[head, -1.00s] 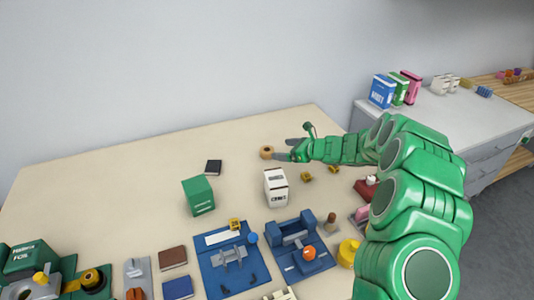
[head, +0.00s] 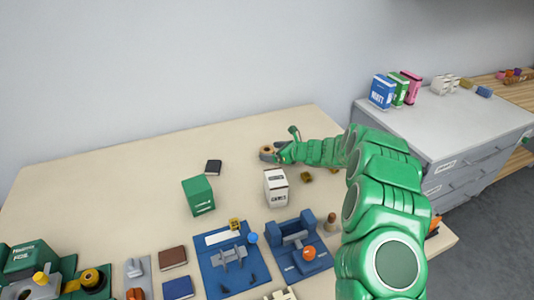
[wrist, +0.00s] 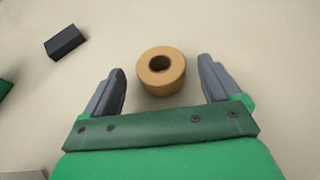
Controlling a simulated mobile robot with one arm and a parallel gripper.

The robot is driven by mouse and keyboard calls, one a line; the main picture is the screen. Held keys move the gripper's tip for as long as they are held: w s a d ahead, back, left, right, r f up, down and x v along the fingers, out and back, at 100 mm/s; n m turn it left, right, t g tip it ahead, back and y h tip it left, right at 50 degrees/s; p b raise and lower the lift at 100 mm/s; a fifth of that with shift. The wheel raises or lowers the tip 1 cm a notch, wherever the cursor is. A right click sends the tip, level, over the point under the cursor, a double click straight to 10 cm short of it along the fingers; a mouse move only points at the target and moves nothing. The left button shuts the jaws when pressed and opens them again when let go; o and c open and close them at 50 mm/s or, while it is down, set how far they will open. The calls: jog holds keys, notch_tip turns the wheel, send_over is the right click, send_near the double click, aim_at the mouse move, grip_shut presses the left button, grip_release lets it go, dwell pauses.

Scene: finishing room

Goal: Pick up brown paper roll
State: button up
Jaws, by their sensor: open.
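The brown paper roll (wrist: 150,83) shows in the wrist view as a short tan ring with a dark centre hole, lying on the pale table. My gripper (wrist: 164,85) is open, with one dark grey finger on each side of the roll and visible gaps between. The roll sits between the fingertips and reaches a little past them. In the head view the roll (head: 266,149) is at the back of the table, partly hidden by my gripper (head: 275,153), which comes at it from the right.
A black block (head: 213,167) lies left of the roll. A green box (head: 199,196) and a white box (head: 276,188) stand nearer the front. A small yellow-brown block (head: 307,177) lies right of the white box. The back left is clear.

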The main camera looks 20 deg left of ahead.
jog(key=shift+w+a+f, duration=0.2)
jog(key=shift+a+f, duration=0.05)
jog(key=shift+a, duration=0.4)
jog(key=shift+c, duration=0.3)
jog(key=c, duration=1.1)
jog(key=shift+r, duration=0.1)
